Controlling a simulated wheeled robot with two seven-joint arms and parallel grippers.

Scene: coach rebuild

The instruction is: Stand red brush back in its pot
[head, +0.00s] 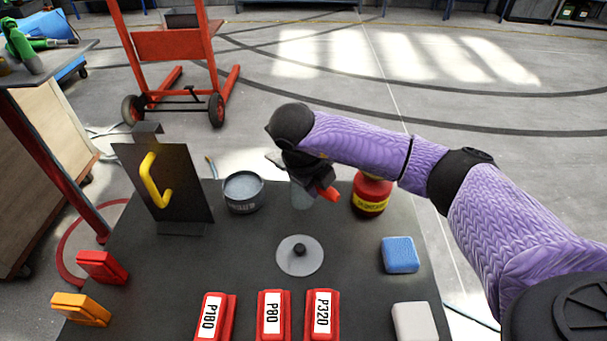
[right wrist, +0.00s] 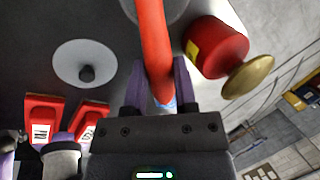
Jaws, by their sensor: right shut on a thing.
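The red brush (right wrist: 153,45) is between the fingers of my right gripper (right wrist: 160,92), which is shut on it. In the head view the red of the brush (head: 328,193) shows just below the right gripper (head: 308,180). A greyish, see-through-looking pot (head: 301,198) stands on the table under the gripper, partly hidden by it. In the right wrist view a grey round shape, probably this pot (right wrist: 172,8), is at the top edge behind the brush. I cannot tell whether the brush is inside it.
A red can with a yellow label (head: 371,197) stands close right of the pot. A grey tin (head: 243,193) is to the left, near a black plate with a yellow handle (head: 165,185). A knobbed grey disc (head: 300,257), blue block (head: 400,254) and labelled red blocks (head: 272,315) lie nearer.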

